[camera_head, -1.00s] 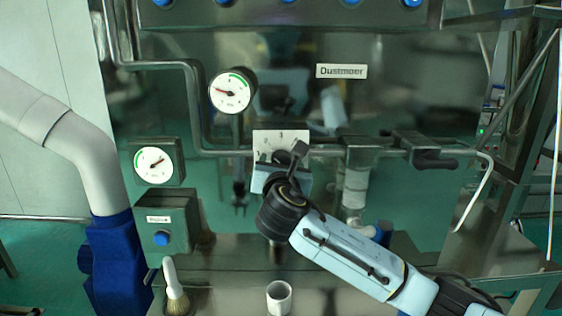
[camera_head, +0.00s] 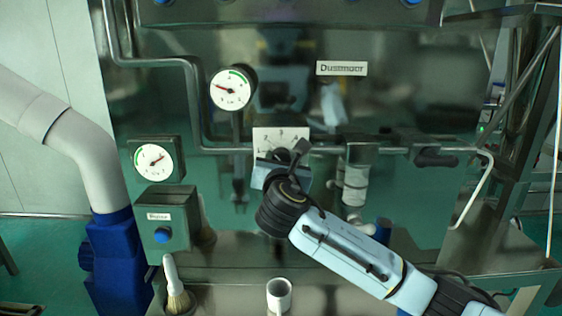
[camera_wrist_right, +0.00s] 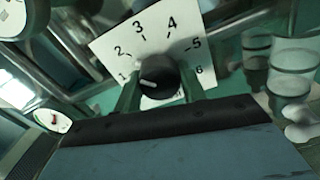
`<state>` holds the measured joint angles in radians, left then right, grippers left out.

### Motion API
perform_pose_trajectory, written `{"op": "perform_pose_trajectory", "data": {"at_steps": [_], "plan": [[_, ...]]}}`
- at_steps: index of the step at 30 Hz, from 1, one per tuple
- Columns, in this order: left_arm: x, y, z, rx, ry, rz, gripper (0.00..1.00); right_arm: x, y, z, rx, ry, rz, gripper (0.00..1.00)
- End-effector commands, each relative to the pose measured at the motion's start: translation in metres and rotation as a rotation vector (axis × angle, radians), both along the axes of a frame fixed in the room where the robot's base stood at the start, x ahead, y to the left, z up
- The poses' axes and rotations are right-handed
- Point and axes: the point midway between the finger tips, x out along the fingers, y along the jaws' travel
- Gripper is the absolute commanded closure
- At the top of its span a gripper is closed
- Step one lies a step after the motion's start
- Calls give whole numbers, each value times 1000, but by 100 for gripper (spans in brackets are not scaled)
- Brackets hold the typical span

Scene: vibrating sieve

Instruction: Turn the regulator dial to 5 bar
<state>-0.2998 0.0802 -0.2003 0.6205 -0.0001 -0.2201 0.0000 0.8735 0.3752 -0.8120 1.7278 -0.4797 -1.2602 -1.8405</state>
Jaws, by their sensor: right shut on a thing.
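The regulator dial is a black knob (camera_wrist_right: 157,77) with a short white mark, in front of a white scale plate (camera_wrist_right: 108,45) numbered 1 to 6. In the right wrist view the mark lies toward the left, roughly on the side of the 1; its exact reading is hard to tell. My right gripper (camera_wrist_right: 160,89) has a finger on each side of the knob and is shut on it. In the head view the right gripper (camera_head: 282,160) is at the lower edge of the scale plate (camera_head: 268,138) and hides the knob. My left gripper is not in view.
A round gauge (camera_head: 232,89) is above left of the plate and a second gauge (camera_head: 155,161) is farther left. A pipe with a black valve handle (camera_head: 436,158) runs right. A white cup (camera_head: 279,294) and a brush (camera_head: 175,287) stand below.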

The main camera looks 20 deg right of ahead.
Motion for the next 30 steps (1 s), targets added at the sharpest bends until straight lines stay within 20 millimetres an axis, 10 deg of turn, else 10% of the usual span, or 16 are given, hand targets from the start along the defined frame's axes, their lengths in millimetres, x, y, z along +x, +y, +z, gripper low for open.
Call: {"op": "perform_pose_trajectory", "data": {"at_steps": [30], "plan": [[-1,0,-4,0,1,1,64,0,3,-1,849,-239,0,82]]}}
